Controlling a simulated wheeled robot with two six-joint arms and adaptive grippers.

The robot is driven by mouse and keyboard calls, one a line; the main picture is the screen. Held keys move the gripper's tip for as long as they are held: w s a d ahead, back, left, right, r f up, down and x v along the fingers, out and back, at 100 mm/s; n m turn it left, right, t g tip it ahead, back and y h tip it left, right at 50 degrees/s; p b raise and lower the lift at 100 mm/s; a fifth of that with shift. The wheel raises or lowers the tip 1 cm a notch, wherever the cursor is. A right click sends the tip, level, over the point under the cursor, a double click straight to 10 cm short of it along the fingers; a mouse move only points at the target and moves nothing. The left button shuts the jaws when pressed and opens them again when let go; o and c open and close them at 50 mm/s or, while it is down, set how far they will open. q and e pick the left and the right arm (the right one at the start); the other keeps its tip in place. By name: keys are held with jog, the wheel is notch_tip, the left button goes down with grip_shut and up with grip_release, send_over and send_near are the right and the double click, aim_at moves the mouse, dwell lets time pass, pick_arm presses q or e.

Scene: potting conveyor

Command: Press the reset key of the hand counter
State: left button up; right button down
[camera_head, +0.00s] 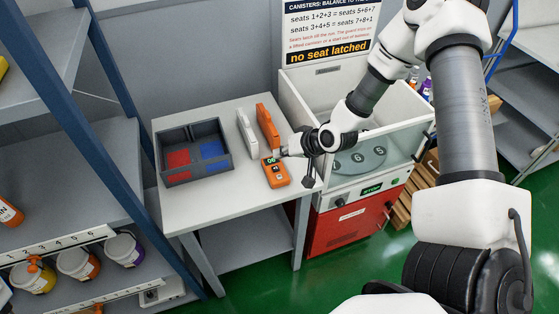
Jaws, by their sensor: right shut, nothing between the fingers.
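The hand counter (277,174) is a small orange handheld device with a green lit display. It lies on the right part of the light grey table (225,182). My right arm reaches in from the right, and my right gripper (283,153) is shut and empty. Its fingertips are at the far end of the counter, over or beside the display. I cannot tell whether they touch it, and the reset key is too small to make out. My left gripper is not in view.
A dark divided tray (188,178) with red and blue contents stands left on the table. A white block (246,132) and an orange block (267,127) stand behind the counter. A white-walled machine with a red base (350,228) adjoins the table's right side. Shelving stands left.

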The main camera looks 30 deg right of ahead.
aim_at(282, 177)
jog(key=shift+w+d+r, duration=0.25)
jog(key=shift+w+r, duration=0.05)
jog(key=shift+r, duration=0.25)
jog(key=shift+f, duration=0.1)
notch_tip(282, 177, down, 9)
jog(key=b, duration=0.7)
jog(key=shift+b, duration=0.35)
dwell(0.5)
jog(key=shift+f+b, duration=0.25)
jog(key=shift+b, duration=0.15)
jog(key=shift+f+b, duration=0.4)
jog(key=shift+f, duration=0.05)
dwell(0.5)
jog(key=shift+r+p, duration=0.7)
jog(key=shift+r, duration=0.2)
